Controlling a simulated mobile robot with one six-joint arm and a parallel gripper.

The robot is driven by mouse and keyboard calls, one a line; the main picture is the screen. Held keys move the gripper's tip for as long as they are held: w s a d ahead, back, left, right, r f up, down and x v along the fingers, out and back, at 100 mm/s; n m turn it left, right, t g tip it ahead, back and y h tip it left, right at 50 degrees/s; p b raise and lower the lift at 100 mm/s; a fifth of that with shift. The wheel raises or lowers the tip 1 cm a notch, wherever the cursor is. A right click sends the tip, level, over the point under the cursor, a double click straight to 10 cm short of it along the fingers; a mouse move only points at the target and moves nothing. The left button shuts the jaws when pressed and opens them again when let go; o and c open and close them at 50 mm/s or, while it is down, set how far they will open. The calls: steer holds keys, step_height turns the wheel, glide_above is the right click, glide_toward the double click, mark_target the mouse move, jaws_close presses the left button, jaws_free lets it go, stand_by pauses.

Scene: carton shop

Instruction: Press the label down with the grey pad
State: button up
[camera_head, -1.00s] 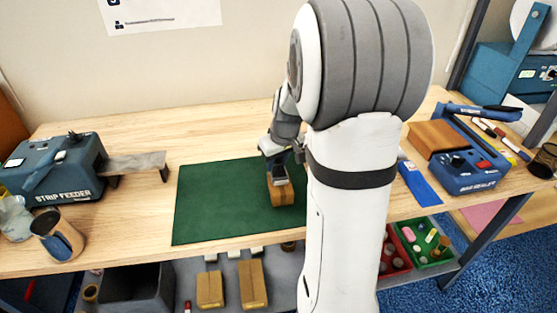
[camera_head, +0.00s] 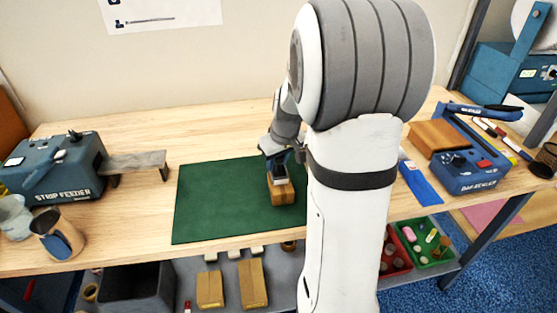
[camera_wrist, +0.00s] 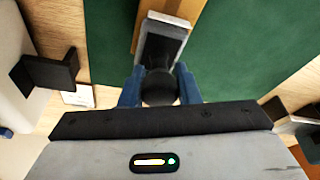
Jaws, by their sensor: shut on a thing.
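My gripper (camera_wrist: 160,92) is shut on the dark round knob (camera_wrist: 159,88) of the grey pad tool (camera_wrist: 163,42), its blue fingers on either side. In the head view the pad (camera_head: 280,182) is over the top of a small brown carton (camera_head: 283,195), and appears to be on it or very close; I cannot tell which. The carton stands on the green mat (camera_head: 215,205). In the wrist view the carton (camera_wrist: 178,7) shows past the pad's far edge. I cannot make out the label; the pad may cover it.
The strip feeder (camera_head: 58,168) stands at the left with a small ledge (camera_head: 138,160). A cup (camera_head: 56,232) is at the front left. A bag sealer (camera_head: 470,165) and a blue piece (camera_head: 421,185) are at the right. The mat's left half is clear.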

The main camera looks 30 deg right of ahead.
mark_target(278, 175)
steer(key=shift+s+f, duration=0.1)
steer(key=shift+s, duration=0.05)
steer(key=shift+s+a, duration=0.2)
steer(key=shift+s, duration=0.4)
steer(key=shift+s+b, duration=0.1)
steer(key=shift+b, duration=0.2)
steer(key=shift+s+a, duration=0.2)
steer(key=shift+s, duration=0.4)
step_height(278, 175, up, 7)
steer(key=p, duration=0.4)
stand_by(0.7)
